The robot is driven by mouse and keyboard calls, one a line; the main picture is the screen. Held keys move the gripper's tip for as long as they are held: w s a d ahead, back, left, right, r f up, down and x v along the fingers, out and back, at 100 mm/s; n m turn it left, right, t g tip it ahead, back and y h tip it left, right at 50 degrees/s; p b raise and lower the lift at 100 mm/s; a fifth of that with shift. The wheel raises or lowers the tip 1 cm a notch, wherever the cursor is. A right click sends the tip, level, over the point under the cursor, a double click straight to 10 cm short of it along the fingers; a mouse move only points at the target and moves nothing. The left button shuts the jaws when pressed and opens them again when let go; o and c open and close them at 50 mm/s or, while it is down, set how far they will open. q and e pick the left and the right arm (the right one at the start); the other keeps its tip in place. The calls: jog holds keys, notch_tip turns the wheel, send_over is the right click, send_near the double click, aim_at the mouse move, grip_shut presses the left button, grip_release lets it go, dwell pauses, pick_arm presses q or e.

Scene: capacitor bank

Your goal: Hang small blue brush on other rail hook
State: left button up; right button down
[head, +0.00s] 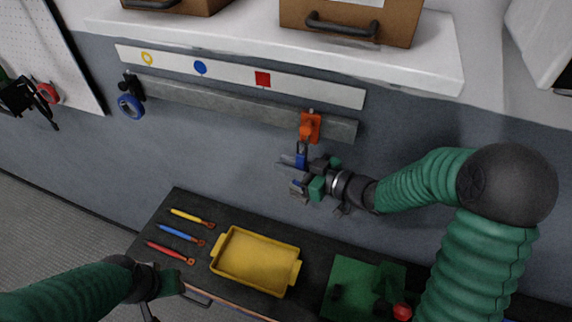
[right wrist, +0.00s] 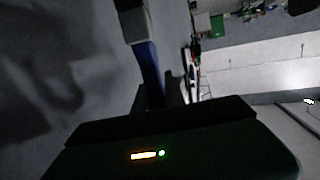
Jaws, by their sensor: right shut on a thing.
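My right gripper (head: 297,180) is shut on the small blue brush (head: 301,161), in front of the wall just below the rail's right end. The brush is upright, its upper end close below an orange hook piece (head: 310,127) on the grey rail (head: 230,105); I cannot tell whether they touch. In the right wrist view the blue brush (right wrist: 149,72) rises from the jaws, with a pale grey part above. A dark hook (head: 130,84) at the rail's left end carries a blue ring (head: 131,106). My left gripper (head: 158,284) is low left by the bench; its jaws are unclear.
A label strip (head: 225,72) with yellow, blue and red marks runs above the rail. A white shelf (head: 240,38) with brown boxes overhangs it. Below, the dark bench (head: 205,209) holds a yellow tray (head: 256,261), several coloured tools and a green fixture (head: 360,285).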

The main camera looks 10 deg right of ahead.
pick_arm(q)
jog(key=shift+d, duration=0.45)
pick_arm(e)
jog(key=shift+w+d, duration=0.1)
jog(key=shift+d, duration=0.35)
jog(key=c, duration=1.6)
grip_release()
jog(key=shift+a, duration=0.15)
pick_arm(q)
jog(key=shift+a, duration=0.3)
pick_arm(e)
jog(key=o, duration=0.3)
jog(key=shift+a, duration=0.15)
pick_arm(q)
jog(key=b+x, duration=0.3)
jog(key=shift+s+d+f, duration=0.1)
jog(key=shift+s+f, duration=0.05)
jog(key=shift+s, duration=0.2)
pick_arm(e)
jog(key=v, duration=1.6)
jog(key=shift+s+d, duration=0.3)
jog(key=shift+d, duration=0.05)
